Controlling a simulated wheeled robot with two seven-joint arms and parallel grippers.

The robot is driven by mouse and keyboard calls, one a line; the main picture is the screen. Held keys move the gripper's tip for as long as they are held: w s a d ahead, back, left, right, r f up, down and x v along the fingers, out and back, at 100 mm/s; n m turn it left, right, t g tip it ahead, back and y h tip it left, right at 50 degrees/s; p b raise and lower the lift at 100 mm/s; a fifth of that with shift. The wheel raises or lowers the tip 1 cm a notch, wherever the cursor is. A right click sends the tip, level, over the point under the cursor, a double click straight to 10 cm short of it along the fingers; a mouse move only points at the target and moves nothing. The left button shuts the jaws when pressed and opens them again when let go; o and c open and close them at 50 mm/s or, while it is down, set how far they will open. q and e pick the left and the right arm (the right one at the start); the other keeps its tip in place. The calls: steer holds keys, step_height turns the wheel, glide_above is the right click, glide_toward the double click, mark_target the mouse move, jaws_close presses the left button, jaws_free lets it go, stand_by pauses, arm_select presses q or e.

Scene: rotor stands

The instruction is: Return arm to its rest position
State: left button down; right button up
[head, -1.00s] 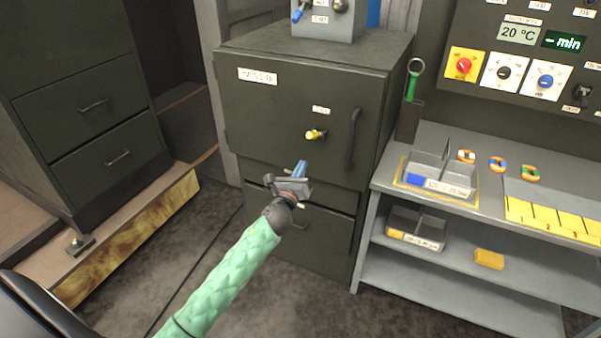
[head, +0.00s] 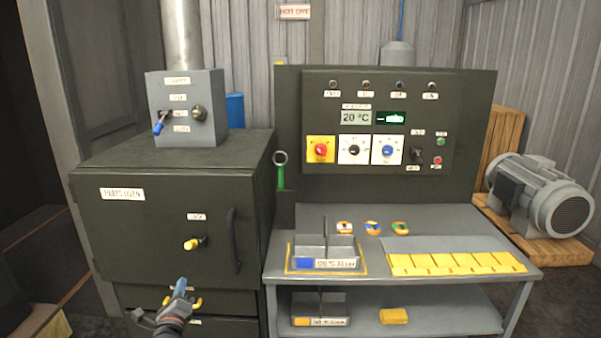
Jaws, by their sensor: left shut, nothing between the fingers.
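My left gripper (head: 182,298) shows at the bottom of the head view, left of centre. Its fingers are shut and empty. It is in front of the lower part of the dark parts oven (head: 150,240), below the yellow-tipped latch (head: 194,243) and to the left of the oven's vertical door handle (head: 234,240). Whether it touches the oven front cannot be told. Most of the left arm is out of the picture. My right gripper is not in view.
A grey bench (head: 440,235) stands right of the oven, with a divided tray (head: 325,250), several coloured rings and a yellow marked strip (head: 457,263). A control panel (head: 378,125) stands behind it. A motor (head: 540,195) sits on a pallet at right.

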arm_select(q)
steer(key=a+f+n+g+y, duration=0.1)
steer(key=a+f+n+g, duration=0.15)
steer(key=f+n, duration=0.5)
steer(key=a+f+n+g, duration=0.1)
steer(key=f+n+g, duration=0.2)
steer(key=f+n, duration=0.45)
steer(key=s+d+f+n+g+h, duration=0.15)
steer(key=s+f, duration=0.25)
steer(key=f, duration=0.5)
steer(key=s+d+f+n+g, duration=0.3)
steer(key=s+f, duration=0.2)
steer(key=f, duration=0.5)
steer(key=s+d+f+n+g+h, duration=0.15)
steer(key=s+f, duration=0.25)
steer(key=f, duration=0.5)
steer(key=s+d+f+g, duration=0.2)
steer(key=s+d+f, duration=0.2)
steer(key=s, duration=0.7)
steer(key=s+d+f+n+g+h, duration=0.1)
steer(key=s+d+f+g, duration=0.1)
steer(key=s+d+f, duration=0.3)
steer(key=s+d+f+n+g, duration=0.1)
steer(key=s+d+f, duration=0.4)
steer(key=s+f, duration=0.6)
steer(key=s+g, duration=0.1)
steer(key=s, duration=0.7)
steer(key=shift+w+f, duration=0.1)
